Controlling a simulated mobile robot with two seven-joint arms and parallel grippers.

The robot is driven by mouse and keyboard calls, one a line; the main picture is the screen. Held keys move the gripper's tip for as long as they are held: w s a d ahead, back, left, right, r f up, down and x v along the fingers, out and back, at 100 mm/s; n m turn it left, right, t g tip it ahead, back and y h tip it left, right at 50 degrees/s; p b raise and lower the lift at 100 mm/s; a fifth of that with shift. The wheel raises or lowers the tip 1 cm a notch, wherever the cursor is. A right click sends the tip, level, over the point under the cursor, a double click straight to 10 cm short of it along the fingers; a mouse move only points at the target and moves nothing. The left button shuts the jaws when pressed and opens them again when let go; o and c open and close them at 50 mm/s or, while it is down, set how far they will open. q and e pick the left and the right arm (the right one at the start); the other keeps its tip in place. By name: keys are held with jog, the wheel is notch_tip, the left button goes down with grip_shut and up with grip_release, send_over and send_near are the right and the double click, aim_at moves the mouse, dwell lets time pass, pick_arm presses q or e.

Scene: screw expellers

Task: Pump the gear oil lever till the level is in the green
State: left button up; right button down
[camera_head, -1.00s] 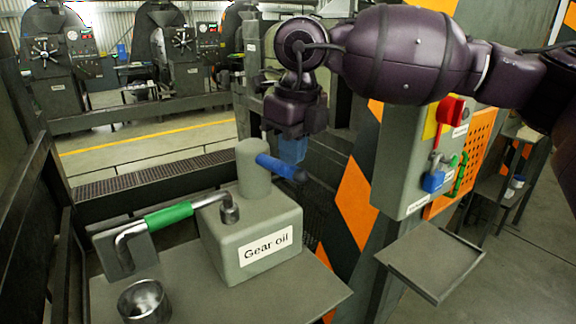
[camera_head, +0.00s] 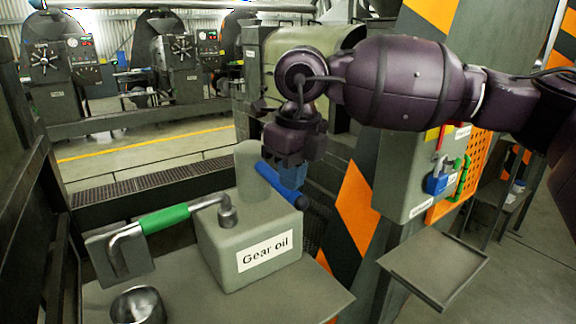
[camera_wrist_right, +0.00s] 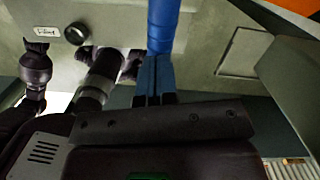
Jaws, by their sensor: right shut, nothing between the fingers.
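The grey gear oil box (camera_head: 215,243) carries a "Gear oil" label and an upright cylinder (camera_head: 248,165). A blue lever (camera_head: 300,201) sticks out from the cylinder and slopes down to the right. My right gripper (camera_head: 293,178) has its blue fingers shut and empty, over the lever. In the right wrist view the lever (camera_wrist_right: 163,25) lies right at the tips of the closed fingers (camera_wrist_right: 154,80); they appear to touch it from above, not around it. My left gripper is not in view. I cannot make out a level gauge.
To the right are a control panel (camera_head: 408,182) and a small empty tray (camera_head: 436,262). Machines (camera_head: 178,58) stand far behind.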

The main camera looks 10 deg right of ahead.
jog(key=shift+s+d+r+p, duration=0.25)
jog(key=shift+s+d+p, duration=0.15)
jog(key=shift+s, duration=0.1)
jog(key=shift+s+d+r+p, duration=0.25)
jog(key=shift+s+d+p, duration=0.1)
jog(key=shift+s, duration=0.1)
jog(key=shift+s+d+f, duration=0.1)
jog(key=shift+s+d, duration=0.05)
jog(key=shift+s, duration=0.05)
notch_tip(320, 180, up, 11)
jog(key=shift+s+d, duration=0.4)
jog(key=shift+s, duration=0.05)
jog(key=shift+f, duration=0.1)
